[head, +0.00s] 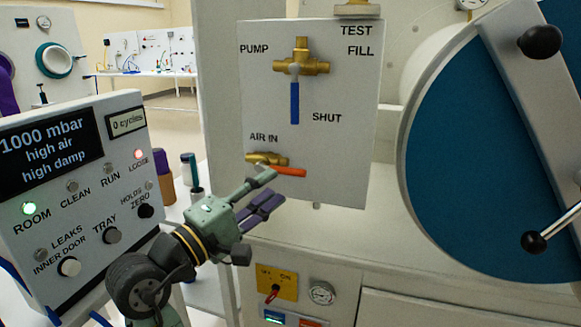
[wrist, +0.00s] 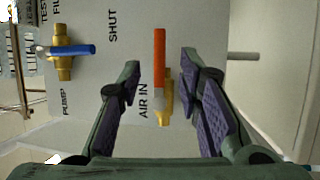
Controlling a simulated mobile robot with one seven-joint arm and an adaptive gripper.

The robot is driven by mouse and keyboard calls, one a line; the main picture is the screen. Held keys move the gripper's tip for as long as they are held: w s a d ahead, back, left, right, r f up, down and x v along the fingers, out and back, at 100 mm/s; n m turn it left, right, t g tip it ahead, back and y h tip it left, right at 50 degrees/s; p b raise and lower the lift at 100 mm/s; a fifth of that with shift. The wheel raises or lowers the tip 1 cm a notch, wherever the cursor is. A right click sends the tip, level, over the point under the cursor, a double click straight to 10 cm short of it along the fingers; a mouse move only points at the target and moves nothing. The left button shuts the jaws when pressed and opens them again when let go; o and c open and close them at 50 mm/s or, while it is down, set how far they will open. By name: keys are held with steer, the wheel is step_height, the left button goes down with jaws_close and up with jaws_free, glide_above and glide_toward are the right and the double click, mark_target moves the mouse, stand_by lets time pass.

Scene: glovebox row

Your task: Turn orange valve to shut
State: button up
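The orange valve has a brass body (head: 262,158) under the AIR IN label on the white panel. Its orange handle (head: 289,171) points right, nearly level. In the wrist view, which is turned sideways, the orange handle (wrist: 159,58) appears between my fingers, with its brass body (wrist: 166,106) below it. My gripper (head: 270,189) is open and empty, just in front of the valve at its lower side. In the wrist view, my gripper (wrist: 160,64) has one finger either side of the handle, with gaps. I cannot tell whether the fingertips reach the handle's depth.
A blue-handled brass valve (head: 295,100) sits above on the same panel, its handle pointing down to the SHUT label. A display box (head: 75,190) stands at the left. A large blue round door (head: 480,150) with black knobs is at the right. A switch plate (head: 277,282) is below.

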mark_target(287, 174)
steer(key=p+x, duration=0.1)
steer(key=x, duration=0.6)
steer(key=shift+c, duration=0.4)
jaws_close()
stand_by(0.4)
